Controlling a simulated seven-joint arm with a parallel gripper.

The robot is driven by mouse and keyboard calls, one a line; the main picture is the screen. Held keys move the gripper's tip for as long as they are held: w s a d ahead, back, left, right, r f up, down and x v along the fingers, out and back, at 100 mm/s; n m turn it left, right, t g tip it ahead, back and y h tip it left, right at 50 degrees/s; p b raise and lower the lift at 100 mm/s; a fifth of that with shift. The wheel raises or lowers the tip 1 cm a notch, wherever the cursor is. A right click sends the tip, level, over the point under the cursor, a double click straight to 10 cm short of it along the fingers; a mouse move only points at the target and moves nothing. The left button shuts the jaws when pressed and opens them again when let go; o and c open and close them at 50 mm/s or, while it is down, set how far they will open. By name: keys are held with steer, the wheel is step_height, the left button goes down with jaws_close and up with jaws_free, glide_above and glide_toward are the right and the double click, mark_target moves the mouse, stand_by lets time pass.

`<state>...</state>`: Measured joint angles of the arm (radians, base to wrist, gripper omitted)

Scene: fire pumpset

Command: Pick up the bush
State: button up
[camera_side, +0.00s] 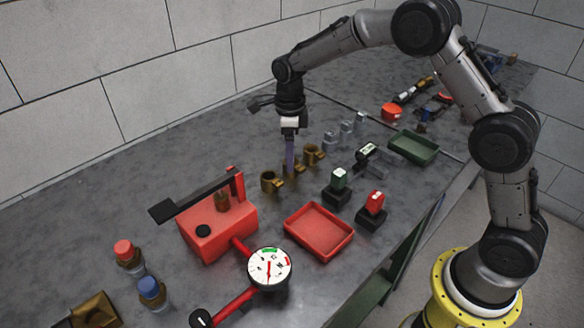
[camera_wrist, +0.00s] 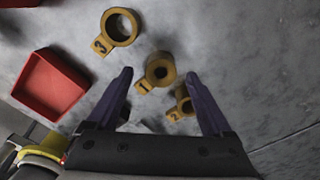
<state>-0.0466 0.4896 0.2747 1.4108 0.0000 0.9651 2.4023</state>
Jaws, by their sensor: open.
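Three brass ring-shaped cups with numbered tabs stand on the grey table. In the wrist view, cup 3 (camera_wrist: 107,38) is at upper left, cup 1 (camera_wrist: 149,76) in the middle and cup 2 (camera_wrist: 181,95) at lower right. Cup 1 has a narrower dark hole, with what looks like a brass bush (camera_wrist: 160,63) inside it; cup 3 looks hollow. My gripper (camera_wrist: 158,73) is open, with its purple fingers either side of cup 1 in the picture. In the side view my gripper (camera_side: 289,172) points straight down over the middle cup, partly hiding it. Contact is unclear.
A red tray (camera_side: 320,232) lies in front of the cups, and a green tray (camera_side: 414,147) to the right. The red pump (camera_side: 215,232) with its gauge (camera_side: 270,267) stands at left.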

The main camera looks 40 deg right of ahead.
steer(key=shift+f, duration=2)
steer(key=shift+w, duration=0.1)
jaws_close()
steer(key=shift+r, duration=0.1)
